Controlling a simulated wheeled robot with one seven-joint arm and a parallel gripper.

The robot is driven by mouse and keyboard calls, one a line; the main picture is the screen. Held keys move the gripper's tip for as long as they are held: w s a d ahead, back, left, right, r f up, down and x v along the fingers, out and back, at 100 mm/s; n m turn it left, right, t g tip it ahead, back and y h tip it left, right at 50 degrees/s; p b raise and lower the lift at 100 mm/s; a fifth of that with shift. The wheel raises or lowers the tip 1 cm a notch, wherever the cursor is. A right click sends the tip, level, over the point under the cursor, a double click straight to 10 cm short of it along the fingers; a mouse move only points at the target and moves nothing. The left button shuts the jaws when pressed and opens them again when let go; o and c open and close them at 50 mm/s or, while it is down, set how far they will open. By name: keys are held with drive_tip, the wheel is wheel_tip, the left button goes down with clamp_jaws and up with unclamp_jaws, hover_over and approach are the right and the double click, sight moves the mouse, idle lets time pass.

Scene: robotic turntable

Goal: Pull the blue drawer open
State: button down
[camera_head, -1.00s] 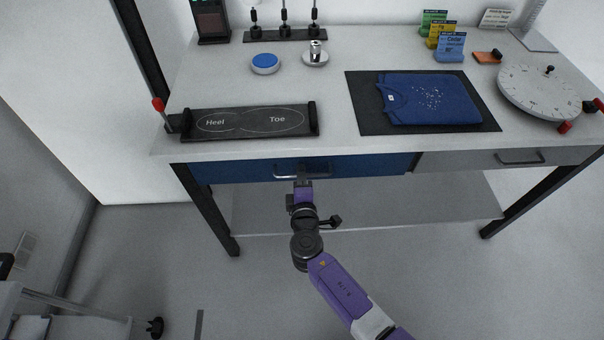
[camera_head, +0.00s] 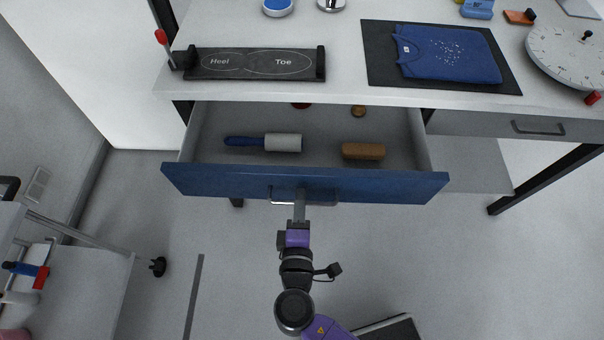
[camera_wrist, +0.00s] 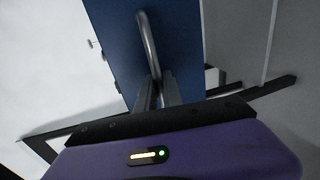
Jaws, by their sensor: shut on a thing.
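The blue drawer (camera_head: 230,182) hangs under the left side of the table and is pulled well out, with its inside showing. Its front also shows in the wrist view (camera_wrist: 182,35). Its metal bar handle (camera_head: 328,197) is on the middle of the front and shows in the wrist view (camera_wrist: 146,35). My gripper (camera_head: 300,199) is at the handle, with its fingers (camera_wrist: 158,92) closed around the bar. The exact contact at the fingertips is partly hidden.
Inside the drawer lie a blue-handled roller (camera_head: 270,142), a brown brush (camera_head: 363,151) and small round things at the back. A grey drawer (camera_head: 480,124) to the right is shut. A side cart (camera_head: 70,270) stands at lower left.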

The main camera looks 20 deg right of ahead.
drive_tip(key=f+v, duration=0.1)
drive_tip(key=v, duration=0.5)
drive_tip(key=shift+s+a+f+b, duration=0.2)
drive_tip(key=shift+s+b, duration=0.15)
drive_tip(key=shift+s, duration=0.15)
drive_tip(key=c, duration=1.5)
unclamp_jaws()
drive_tip(key=b+v, duration=0.1)
drive_tip(key=v, duration=0.6)
drive_tip(key=shift+s, duration=0.35)
drive_tip(key=shift+a+r, duration=0.1)
